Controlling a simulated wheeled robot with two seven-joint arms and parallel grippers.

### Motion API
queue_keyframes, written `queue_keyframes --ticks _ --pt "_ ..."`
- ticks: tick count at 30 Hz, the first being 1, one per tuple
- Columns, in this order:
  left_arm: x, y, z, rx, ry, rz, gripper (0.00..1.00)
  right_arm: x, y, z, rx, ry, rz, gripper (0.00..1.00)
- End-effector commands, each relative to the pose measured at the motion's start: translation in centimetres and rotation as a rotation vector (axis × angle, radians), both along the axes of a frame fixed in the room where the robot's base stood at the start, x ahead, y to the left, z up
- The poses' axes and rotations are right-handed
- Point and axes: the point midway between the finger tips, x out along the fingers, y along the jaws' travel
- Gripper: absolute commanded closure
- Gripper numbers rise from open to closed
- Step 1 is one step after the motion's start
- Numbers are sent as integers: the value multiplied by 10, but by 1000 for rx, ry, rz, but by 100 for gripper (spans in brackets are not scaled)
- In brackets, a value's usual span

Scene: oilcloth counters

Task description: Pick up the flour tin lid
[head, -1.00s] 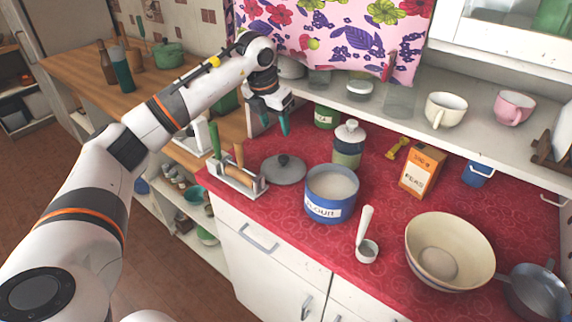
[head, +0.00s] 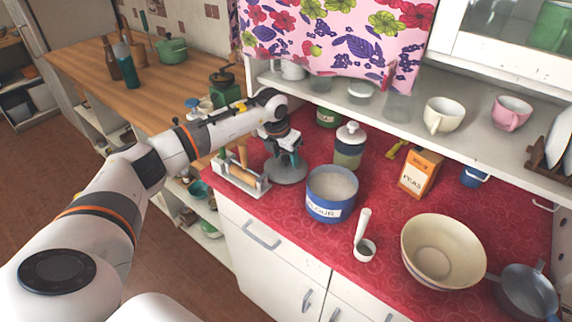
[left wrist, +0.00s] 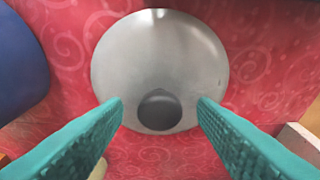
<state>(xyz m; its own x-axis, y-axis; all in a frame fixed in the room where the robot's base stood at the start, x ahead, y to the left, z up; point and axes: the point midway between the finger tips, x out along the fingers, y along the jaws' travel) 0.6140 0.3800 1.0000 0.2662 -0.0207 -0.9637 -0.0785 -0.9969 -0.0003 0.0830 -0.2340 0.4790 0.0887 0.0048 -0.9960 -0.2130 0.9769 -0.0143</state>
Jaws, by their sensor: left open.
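The grey round flour tin lid (head: 289,178) lies on the red oilcloth, just left of the blue flour tin (head: 330,208). In the left wrist view the lid (left wrist: 160,55) shows nearly whole, with its dark knob (left wrist: 160,110) on the near side. My left gripper (head: 287,158) is over the lid, its teal fingers pointing down. The wrist view shows the fingers (left wrist: 160,106) open on either side of the knob, with gaps between. The gripper hides part of the lid in the head view. My right gripper is not in view.
A utensil holder (head: 241,178) stands close left of the lid. A lidded jar (head: 348,148) stands behind the flour tin. A white scoop (head: 364,240), a cream bowl (head: 443,255) and a peas box (head: 419,173) are to the right. The shelf (head: 470,135) overhangs the counter's back.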

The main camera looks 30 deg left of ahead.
Motion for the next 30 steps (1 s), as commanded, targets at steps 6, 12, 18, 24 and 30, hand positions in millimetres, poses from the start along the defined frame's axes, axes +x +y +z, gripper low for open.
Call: queue_keyframes --ticks 6,12,18,24,30 --pt "0 0 0 0 0 0 60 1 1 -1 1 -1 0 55" --pt "0 0 0 0 0 0 93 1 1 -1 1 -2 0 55" --pt "0 0 1 0 0 0 100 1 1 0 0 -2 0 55" --pt "1 0 7 0 -2 0 100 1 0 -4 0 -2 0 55" --pt "1 0 43 -1 -7 1 100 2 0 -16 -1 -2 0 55"
